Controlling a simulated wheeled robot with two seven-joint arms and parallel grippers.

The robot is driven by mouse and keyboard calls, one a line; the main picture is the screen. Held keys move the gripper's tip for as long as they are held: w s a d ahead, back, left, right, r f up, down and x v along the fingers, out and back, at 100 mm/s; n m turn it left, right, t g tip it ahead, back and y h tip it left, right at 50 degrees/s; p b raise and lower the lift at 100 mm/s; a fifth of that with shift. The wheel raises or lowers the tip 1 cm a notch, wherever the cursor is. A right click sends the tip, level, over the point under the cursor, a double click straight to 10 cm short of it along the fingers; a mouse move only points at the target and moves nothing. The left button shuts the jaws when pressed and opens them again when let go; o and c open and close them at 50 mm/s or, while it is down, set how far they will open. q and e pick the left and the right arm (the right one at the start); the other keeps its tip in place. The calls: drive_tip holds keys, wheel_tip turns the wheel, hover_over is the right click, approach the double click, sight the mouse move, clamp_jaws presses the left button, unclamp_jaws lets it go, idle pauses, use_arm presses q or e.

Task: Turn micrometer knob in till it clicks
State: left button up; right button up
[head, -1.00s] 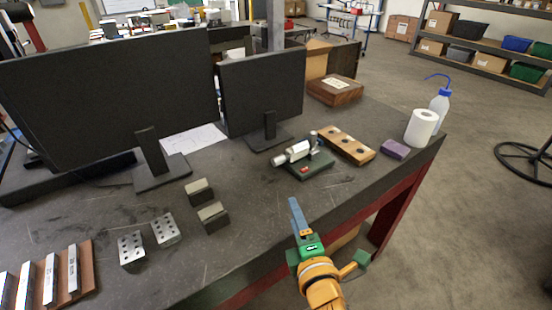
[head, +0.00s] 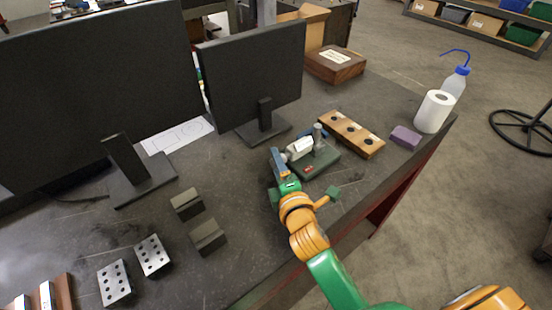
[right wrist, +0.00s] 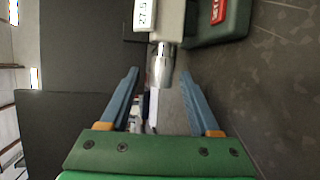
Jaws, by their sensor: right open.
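The micrometer (head: 300,146) sits in a dark green stand (head: 320,162) on the bench, its knob end towards my right gripper. My right gripper (head: 275,154) is at the knob end, its blue fingers partly covering the knob in the head view. In the right wrist view the silver knob (right wrist: 160,66) reaches in between the tips of my right gripper (right wrist: 160,76). The fingers are open, with a gap on each side of the knob. The micrometer's body with its display (right wrist: 145,14) is at the top of that view. My left gripper is not in view.
A wooden block with holes (head: 351,133) lies just behind the stand. A monitor (head: 252,75) stands to the left. A purple block (head: 405,137), paper roll (head: 434,111) and wash bottle (head: 456,82) are at the right. Dark blocks (head: 207,236) lie front left.

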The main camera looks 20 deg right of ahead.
drive_tip(key=shift+w+f, duration=0.3)
drive_tip(key=shift+w, duration=0.6)
drive_tip(key=shift+s+r, duration=0.1)
drive_tip(key=shift+s, duration=0.1)
clamp_jaws()
drive_tip(key=f+t+b, duration=0.1)
drive_tip(key=t+b, duration=0.1)
drive_tip(key=b, duration=0.4)
drive_tip(key=shift+m, duration=0.4)
drive_tip(key=shift+r+b, duration=0.2)
drive_tip(key=shift+b, duration=0.15)
drive_tip(key=shift+r+t, duration=0.3)
unclamp_jaws()
drive_tip(key=shift+w, duration=0.1)
drive_tip(key=s, duration=0.2)
drive_tip(key=s+b, duration=0.1)
drive_tip(key=s, duration=0.3)
drive_tip(key=shift+s+a+f, duration=0.15)
drive_tip(key=shift+s+f, duration=0.1)
drive_tip(key=shift+f, duration=0.05)
drive_tip(key=shift+s+r, duration=0.15)
drive_tip(key=shift+s, duration=0.2)
